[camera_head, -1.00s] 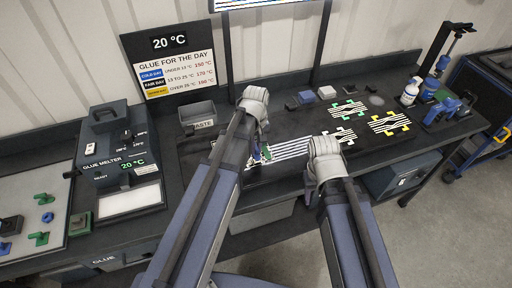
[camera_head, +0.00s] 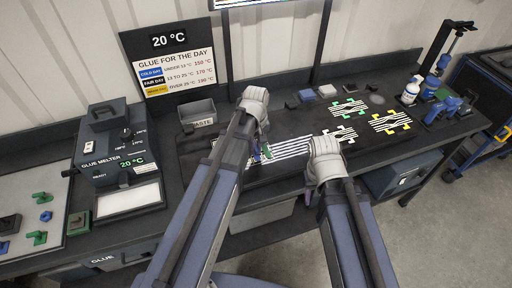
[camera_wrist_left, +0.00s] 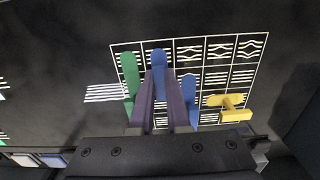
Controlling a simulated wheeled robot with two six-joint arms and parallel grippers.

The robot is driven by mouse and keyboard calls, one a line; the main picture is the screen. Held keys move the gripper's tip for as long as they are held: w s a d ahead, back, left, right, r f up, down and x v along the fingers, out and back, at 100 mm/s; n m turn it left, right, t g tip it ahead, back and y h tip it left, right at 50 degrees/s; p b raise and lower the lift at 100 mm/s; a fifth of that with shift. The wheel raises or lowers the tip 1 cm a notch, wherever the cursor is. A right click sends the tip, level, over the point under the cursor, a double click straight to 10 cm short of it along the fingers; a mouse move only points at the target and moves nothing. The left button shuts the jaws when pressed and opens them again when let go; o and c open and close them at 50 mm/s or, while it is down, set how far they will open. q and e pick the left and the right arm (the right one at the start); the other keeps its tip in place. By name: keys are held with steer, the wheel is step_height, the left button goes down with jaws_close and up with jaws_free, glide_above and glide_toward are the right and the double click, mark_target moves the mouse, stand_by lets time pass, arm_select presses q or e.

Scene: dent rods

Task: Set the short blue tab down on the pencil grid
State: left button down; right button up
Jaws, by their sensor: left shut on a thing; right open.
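In the left wrist view my left gripper (camera_wrist_left: 162,108) is shut on a blue tab (camera_wrist_left: 158,62), whose rounded end sticks out beyond the fingers over the pencil grid (camera_wrist_left: 205,38). The grid is white lines with wavy strokes in its cells. A green tab (camera_wrist_left: 129,72) lies left of the fingers, and another blue tab (camera_wrist_left: 190,86) is just right of them. A yellow tab (camera_wrist_left: 232,108) is further right. I cannot tell whether the held tab touches the bench. In the head view my arm mostly hides this place. My right gripper (camera_head: 310,193) is largely hidden, low beside the bench front.
A striped panel (camera_head: 291,147) lies between my arms. The glue melter (camera_head: 112,147) and waste bin (camera_head: 198,114) stand left.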

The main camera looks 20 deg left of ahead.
arm_select(q)
steer(key=c, duration=0.8)
jaws_free()
steer(key=shift+r, duration=0.1)
step_height(320, 180, up, 8)
steer(key=p, duration=0.8)
steer(key=shift+f, duration=0.2)
steer(key=shift+s+d+f, duration=0.1)
steer(key=shift+s+d, duration=0.05)
steer(key=s+d+f+m+b, duration=0.1)
steer(key=s+d+m, duration=0.2)
steer(key=s, duration=0.1)
steer(key=s+d+f+m+b, duration=0.2)
steer(key=s+d+m, duration=0.1)
steer(key=s+m, duration=0.1)
steer(key=s+d+f+m+y+b, duration=0.1)
steer(key=s+d+m+b, duration=0.1)
steer(key=s, duration=0.4)
steer(key=shift+d+f+m, duration=0.15)
steer(key=shift+d+m, duration=0.25)
steer(key=shift+d, duration=0.15)
steer(key=shift+d+f+m, duration=0.15)
steer(key=shift+d+m, duration=0.25)
steer(key=shift+d, duration=0.15)
